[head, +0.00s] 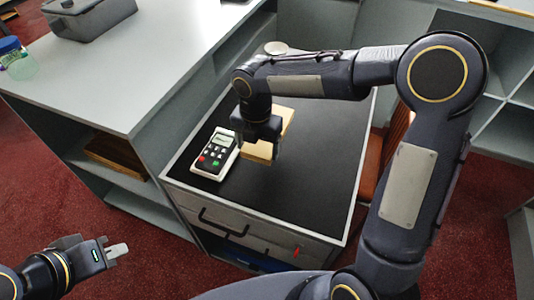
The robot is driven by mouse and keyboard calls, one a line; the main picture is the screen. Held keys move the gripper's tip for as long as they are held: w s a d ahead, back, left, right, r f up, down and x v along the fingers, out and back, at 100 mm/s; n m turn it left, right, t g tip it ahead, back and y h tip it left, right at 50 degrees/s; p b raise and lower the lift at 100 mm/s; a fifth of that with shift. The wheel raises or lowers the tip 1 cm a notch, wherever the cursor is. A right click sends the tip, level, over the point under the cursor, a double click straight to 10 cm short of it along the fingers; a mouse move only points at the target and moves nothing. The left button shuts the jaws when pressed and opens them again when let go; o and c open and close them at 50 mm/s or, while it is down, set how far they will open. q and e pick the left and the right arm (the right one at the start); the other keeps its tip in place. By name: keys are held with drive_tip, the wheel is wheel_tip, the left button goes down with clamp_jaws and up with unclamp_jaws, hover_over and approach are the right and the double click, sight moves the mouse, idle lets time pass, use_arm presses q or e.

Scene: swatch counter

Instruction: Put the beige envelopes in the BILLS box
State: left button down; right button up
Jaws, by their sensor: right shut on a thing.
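A flat-sided beige piece (257,152) is on the black top of the low cabinet (285,205); its shape suits an envelope or a small box, and I cannot tell which. My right gripper (261,158) points down over it and is shut on it, hiding its middle. I cannot tell whether it touches the top. My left gripper (122,250) is low at the left, over the red floor, away from the cabinet; its jaw gap is not clear. I see no readable BILLS label.
A card terminal (214,153) lies left of the beige piece. A grey counter (100,85) bears a lidded grey container (88,14) and a blue-lidded jar (16,58). A brown chair (393,135) stands right. The cabinet top's front is clear.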

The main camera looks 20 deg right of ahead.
sight(265, 145)
drive_tip(key=d+f, duration=0.2)
drive_tip(key=shift+w+d+f, duration=0.1)
drive_tip(key=shift+w+f, duration=0.3)
drive_tip(key=shift+w+d+f, duration=0.1)
drive_tip(key=shift+d+f, duration=0.05)
drive_tip(key=shift+f, duration=1.65)
drive_tip(key=shift+b, duration=0.3)
drive_tip(key=o, duration=1)
drive_tip(key=shift+f, duration=0.1)
